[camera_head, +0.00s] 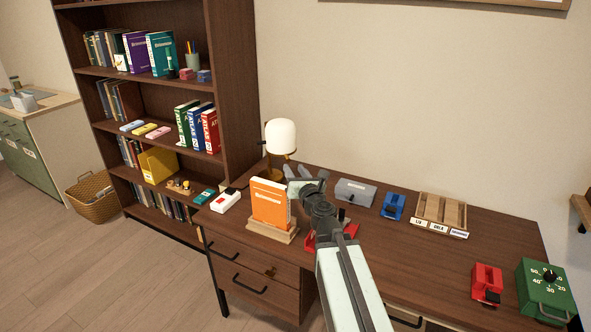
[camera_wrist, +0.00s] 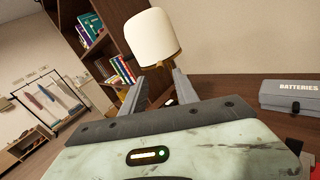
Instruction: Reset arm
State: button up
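My gripper (camera_head: 300,183) is raised above the brown wooden desk (camera_head: 400,262), over its back left part. In the wrist view my gripper (camera_wrist: 158,86) shows its two grey fingers spread apart, with nothing between them that I can see held. A white lamp (camera_head: 281,138) stands behind the fingers, and its shade also fills the upper middle of the wrist view (camera_wrist: 152,40). I cannot tell the exact gap between fingers and lamp. My arm runs from the front of the desk toward the lamp and hides part of a red object (camera_head: 310,243).
An orange book (camera_head: 269,203) stands on a wooden stand left of my arm. A grey batteries case (camera_head: 355,192), a blue item (camera_head: 393,206), a wooden sorter (camera_head: 440,211), a red item (camera_head: 487,284) and a green timer box (camera_head: 545,290) are on the desk. A bookcase (camera_head: 232,80) stands left.

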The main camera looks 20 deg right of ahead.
jog(key=shift+n+y, duration=0.6)
jog(key=shift+n, duration=0.1)
jog(key=a+r+p, duration=0.4)
jog(key=shift+w+a, duration=0.1)
jog(key=shift+a, duration=0.25)
jog(key=s+a+f+n+g+y+p, duration=0.2)
jog(key=s+a+f+n+g, duration=0.15)
jog(key=a+n, duration=0.45)
jog(key=s+a+f+n+g+y+p, duration=0.3)
jog(key=a+f+n+g, duration=0.15)
jog(key=n, duration=0.55)
jog(key=s+d+f+n+g+h, duration=0.3)
jog(key=s+d+f+n+g, duration=0.1)
jog(key=s+n, duration=0.5)
jog(key=s+d+f+n+g+h, duration=0.3)
jog(key=s+d+f+n+g, duration=0.2)
jog(key=s+f+n+g, duration=0.1)
jog(key=s+f+n, duration=0.1)
jog(key=s+n, duration=0.1)
jog(key=n, duration=0.1)
jog(key=shift+s+d+h, duration=0.3)
jog(key=shift+s+h, duration=0.05)
jog(key=shift+h, duration=0.05)
